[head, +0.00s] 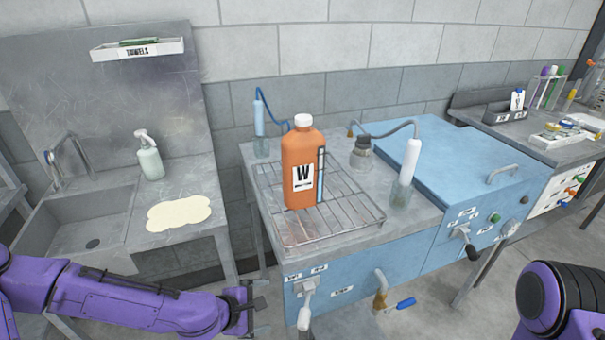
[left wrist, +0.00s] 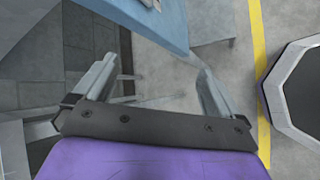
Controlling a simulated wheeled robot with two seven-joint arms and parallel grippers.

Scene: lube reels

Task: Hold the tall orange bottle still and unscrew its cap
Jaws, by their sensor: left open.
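The tall orange bottle (head: 301,170) stands upright on a wire rack (head: 345,208) on the metal bench, with a black "W" on its white label. Its white cap (head: 303,120) sits on top of the neck. My left gripper (head: 258,304) is low in front of the bench, below and to the left of the bottle, and touches nothing. In the left wrist view my left gripper (left wrist: 160,90) has its two fingers wide apart with only floor between them. My right gripper is out of view; only part of my right arm shows at the lower right.
A blue lidded unit (head: 450,155) adjoins the bench on the right. A sink (head: 85,225) and soap bottle (head: 149,160) are left. A white probe (head: 410,160) stands right of the rack.

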